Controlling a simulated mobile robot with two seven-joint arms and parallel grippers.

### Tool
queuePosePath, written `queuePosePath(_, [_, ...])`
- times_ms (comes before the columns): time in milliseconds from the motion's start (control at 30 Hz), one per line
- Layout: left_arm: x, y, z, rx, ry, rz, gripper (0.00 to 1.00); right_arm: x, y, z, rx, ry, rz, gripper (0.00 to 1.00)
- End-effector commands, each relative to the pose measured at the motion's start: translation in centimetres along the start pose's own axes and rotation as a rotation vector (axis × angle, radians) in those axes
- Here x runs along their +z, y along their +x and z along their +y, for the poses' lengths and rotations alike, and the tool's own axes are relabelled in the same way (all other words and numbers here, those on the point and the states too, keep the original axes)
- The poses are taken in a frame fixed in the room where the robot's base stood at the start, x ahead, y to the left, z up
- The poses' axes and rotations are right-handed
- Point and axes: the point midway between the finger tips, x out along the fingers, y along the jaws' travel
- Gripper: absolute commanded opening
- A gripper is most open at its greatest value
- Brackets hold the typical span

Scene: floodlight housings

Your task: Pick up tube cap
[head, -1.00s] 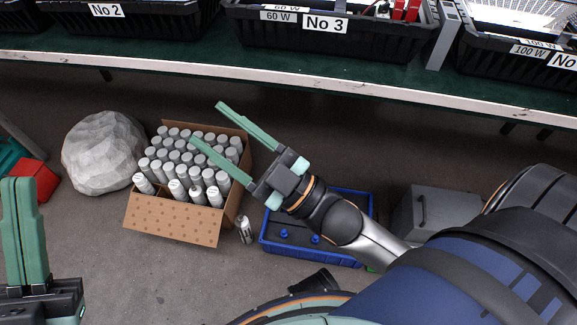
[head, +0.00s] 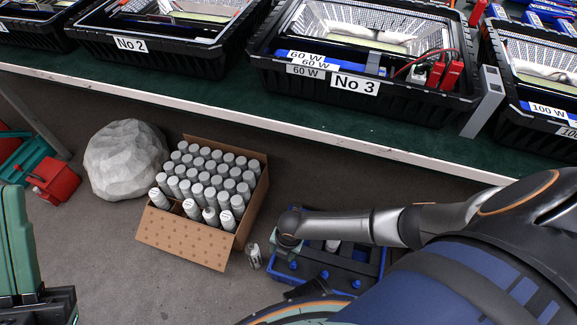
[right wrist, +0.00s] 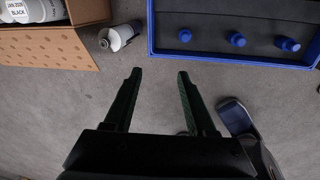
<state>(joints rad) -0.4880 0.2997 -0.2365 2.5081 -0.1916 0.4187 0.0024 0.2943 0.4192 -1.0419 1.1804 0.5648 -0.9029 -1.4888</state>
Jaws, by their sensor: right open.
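Several small blue knob-like pieces (head: 325,275), perhaps caps, stand in the blue crate (head: 365,291). Three show in the right wrist view, one of them in the middle (right wrist: 237,39). I cannot tell which piece is the tube cap. My right gripper (right wrist: 159,74) is open and empty, pointing down over bare floor beside the crate. My left gripper (head: 18,240) is at the left edge; its opening is unclear.
A carton (head: 185,240) of upright grey tubes stands left of the crate. A grey rock (head: 126,160) and a red box (head: 55,180) are farther left. The green bench (head: 230,105) with black bins crosses behind.

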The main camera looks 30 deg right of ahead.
Motion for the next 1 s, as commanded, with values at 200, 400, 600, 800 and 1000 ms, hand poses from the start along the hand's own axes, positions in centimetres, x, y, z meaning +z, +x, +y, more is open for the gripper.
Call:
queuePosePath(200, [0.2,-0.4,0.1,-0.001,-0.003,0.003,0.0,2.3,1.4,-3.2,-0.139,-0.071,-0.022,0.56])
queuePosePath(400, [2.1,-2.2,1.1,0.003,-0.028,-0.01,0.0,2.3,5.1,-3.7,-0.138,-0.07,-0.022,0.56])
queuePosePath(600, [3.4,-3.3,2.1,0.022,-0.019,-0.023,0.0,2.4,7.5,-4.0,-0.135,-0.07,-0.023,0.56])
queuePosePath(800, [3.7,-3.6,2.3,0.025,-0.016,-0.027,0.0,2.4,8.1,-4.1,-0.134,-0.07,-0.023,0.56])
queuePosePath(1000, [5.0,-4.8,3.1,0.029,-0.004,-0.035,0.0,2.4,10.5,-4.6,-0.134,-0.07,-0.023,0.56])
